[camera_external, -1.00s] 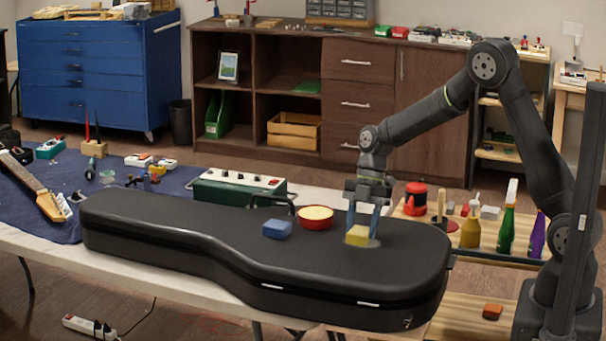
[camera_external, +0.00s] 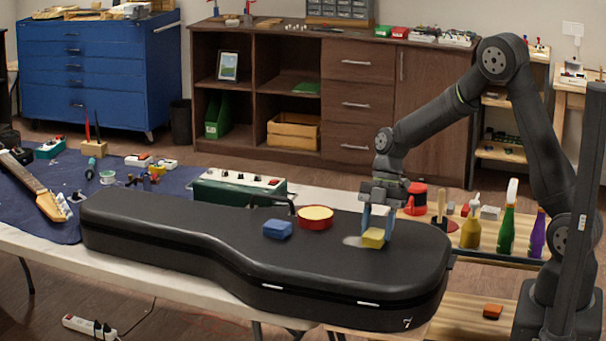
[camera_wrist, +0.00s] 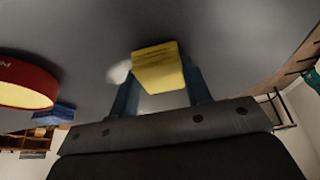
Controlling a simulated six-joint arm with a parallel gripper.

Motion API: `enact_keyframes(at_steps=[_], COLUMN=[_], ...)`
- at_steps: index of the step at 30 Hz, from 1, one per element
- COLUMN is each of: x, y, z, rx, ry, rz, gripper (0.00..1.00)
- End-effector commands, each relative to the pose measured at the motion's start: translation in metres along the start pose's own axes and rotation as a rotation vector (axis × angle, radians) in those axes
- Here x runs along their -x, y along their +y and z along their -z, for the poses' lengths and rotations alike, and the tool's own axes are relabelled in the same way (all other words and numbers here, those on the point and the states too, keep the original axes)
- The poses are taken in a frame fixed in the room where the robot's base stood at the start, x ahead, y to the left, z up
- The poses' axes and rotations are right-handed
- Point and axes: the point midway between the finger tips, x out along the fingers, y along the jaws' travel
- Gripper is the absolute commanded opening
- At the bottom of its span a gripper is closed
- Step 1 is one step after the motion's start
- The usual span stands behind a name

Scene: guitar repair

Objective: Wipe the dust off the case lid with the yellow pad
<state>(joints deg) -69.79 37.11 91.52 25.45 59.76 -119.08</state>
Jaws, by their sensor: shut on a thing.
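The yellow pad (camera_external: 373,238) is held between the blue fingers of my gripper (camera_external: 376,226), down at the lid of the black guitar case (camera_external: 190,221). The pad also shows in the wrist view (camera_wrist: 158,70), between the two fingers. A pale dust patch (camera_external: 353,241) lies on the lid just left of the pad, partly hidden behind it in the wrist view (camera_wrist: 120,72). I cannot tell whether the pad presses on the lid.
A blue block (camera_external: 278,229) and a red round tin (camera_external: 315,218) sit on the lid left of my gripper. A green amplifier box (camera_external: 238,188) stands behind the case. Bottles (camera_external: 507,232) stand on the right. The lid's narrow end is clear.

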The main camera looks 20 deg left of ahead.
Motion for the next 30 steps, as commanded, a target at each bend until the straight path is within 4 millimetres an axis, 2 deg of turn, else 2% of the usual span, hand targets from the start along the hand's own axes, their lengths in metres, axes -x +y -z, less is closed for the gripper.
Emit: enact_keyframes(at_steps=[8, 30], x=[-0.003, -0.003], y=[0.002, 0.040], z=[-0.001, 0.003], rx=[-0.001, -0.001], ry=[0.000, -0.001], rz=[0.008, 0.004], gripper=[0.19, 0.19])
